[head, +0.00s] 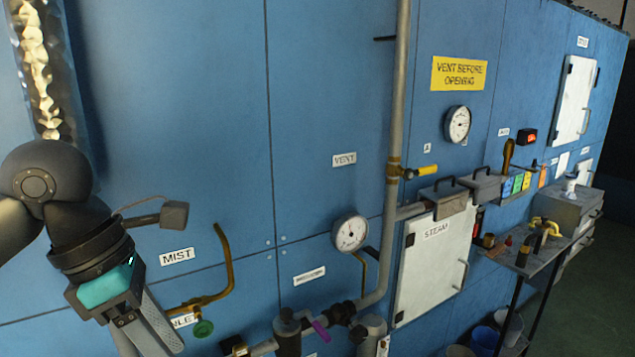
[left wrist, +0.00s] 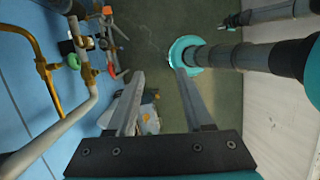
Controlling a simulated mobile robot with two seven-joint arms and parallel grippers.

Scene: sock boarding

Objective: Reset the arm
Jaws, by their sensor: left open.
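My left arm comes in from the left in the head view, in front of the blue panel wall (head: 210,90). My left gripper (head: 150,335) points down near the lower left, beside the brass pipe with a green knob (head: 203,328); its tips run toward the frame's bottom edge. In the left wrist view my left gripper (left wrist: 160,85) shows two grey fingers spread apart with nothing between them. The floor (left wrist: 160,40) lies beyond the fingertips. My right gripper is in neither view.
A vertical grey pipe (head: 400,90) with a yellow-handled valve (head: 427,170) runs down the wall. A gauge (head: 350,233) and a white STEAM door (head: 433,262) are right of my arm. A shelf with tools (head: 527,262) stands further right. Pipes (left wrist: 60,130) pass left of the fingers.

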